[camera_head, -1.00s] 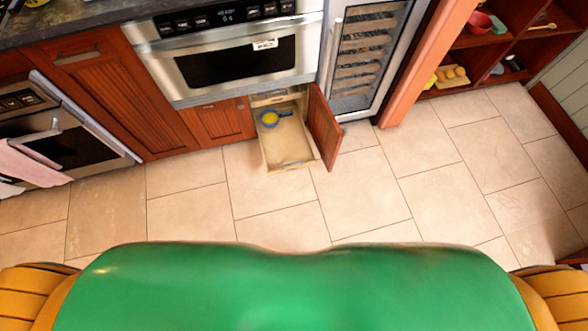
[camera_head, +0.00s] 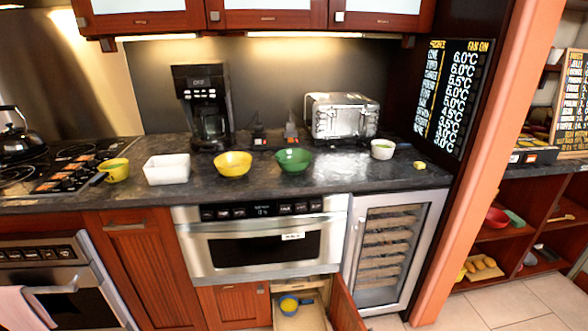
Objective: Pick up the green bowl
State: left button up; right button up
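The green bowl (camera_head: 294,160) stands upright on the dark countertop (camera_head: 340,182), above the microwave drawer and in front of the toaster. A yellow bowl (camera_head: 233,164) stands to its left, a small gap away. Neither of my grippers is in the head view, so their state and distance from the bowl are hidden.
A white container (camera_head: 167,169) and a yellow pan (camera_head: 117,169) stand to the left. A coffee maker (camera_head: 203,106) and toaster (camera_head: 341,117) stand behind. A small white cup (camera_head: 383,149) is to the right. Below, an open drawer (camera_head: 312,318) and its cabinet door (camera_head: 345,305) jut out.

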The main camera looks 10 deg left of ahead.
aim_at(292, 160)
jog(key=i+l+u, duration=0.1)
jog(key=i+l, duration=0.25)
jog(key=l, duration=0.3)
jog(key=i+l+u, duration=0.25)
jog(key=i+l, duration=0.15)
jog(key=l, duration=0.25)
jog(key=i+l, duration=0.15)
jog(key=l, duration=0.2)
jog(key=i+l+u, duration=0.15)
jog(key=l, duration=0.2)
jog(key=i+l+u, duration=0.1)
jog(key=l, duration=0.25)
jog(key=i+l, duration=0.15)
jog(key=l, duration=0.2)
jog(key=u, duration=0.05)
